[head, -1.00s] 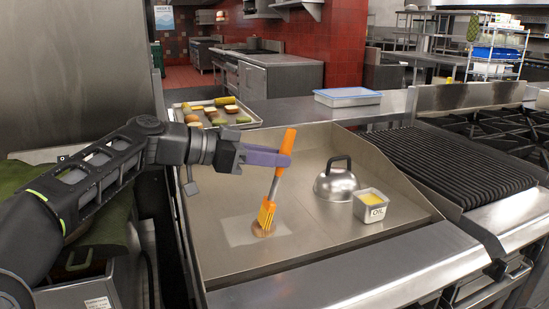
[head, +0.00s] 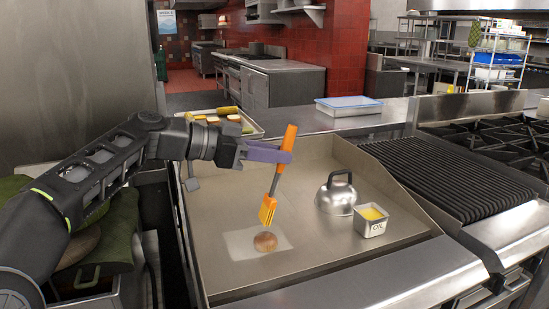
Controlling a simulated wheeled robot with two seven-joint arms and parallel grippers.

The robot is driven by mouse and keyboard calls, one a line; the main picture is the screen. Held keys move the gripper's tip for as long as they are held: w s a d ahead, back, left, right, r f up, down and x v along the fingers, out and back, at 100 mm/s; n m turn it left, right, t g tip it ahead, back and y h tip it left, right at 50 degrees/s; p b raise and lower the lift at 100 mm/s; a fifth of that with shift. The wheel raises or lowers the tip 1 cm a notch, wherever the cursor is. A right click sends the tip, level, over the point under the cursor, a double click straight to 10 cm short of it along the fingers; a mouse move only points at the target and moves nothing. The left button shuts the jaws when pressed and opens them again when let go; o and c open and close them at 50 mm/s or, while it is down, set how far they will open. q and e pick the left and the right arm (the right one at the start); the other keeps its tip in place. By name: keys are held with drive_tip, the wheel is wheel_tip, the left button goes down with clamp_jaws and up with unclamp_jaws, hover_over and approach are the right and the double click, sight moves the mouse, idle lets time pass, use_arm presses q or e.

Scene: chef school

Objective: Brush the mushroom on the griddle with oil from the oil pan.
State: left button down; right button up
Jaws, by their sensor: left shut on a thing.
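My left gripper (head: 268,154) is shut on the handle of an orange basting brush (head: 284,152). The brush hangs slightly tilted, with its bristles (head: 267,211) pointing down. The mushroom (head: 265,242) is round and brown and lies on a pale square patch on the griddle (head: 330,262). The bristles show just above the mushroom, apparently apart from it. The oil pan (head: 371,221) is a small square metal container labelled OIL with yellow oil in it, at the right of the griddle. My right gripper is not in view.
A domed metal lid (head: 337,194) with a black handle stands on the griddle beside the oil pan. A tray (head: 245,127) of food pieces sits behind the griddle. A blue-lidded container (head: 349,106) is on the back counter. A ribbed grill (head: 450,178) lies to the right. The griddle's front is clear.

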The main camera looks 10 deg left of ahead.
use_arm(q)
drive_tip(key=shift+r+p, duration=1)
drive_tip(key=shift+r, duration=0.85)
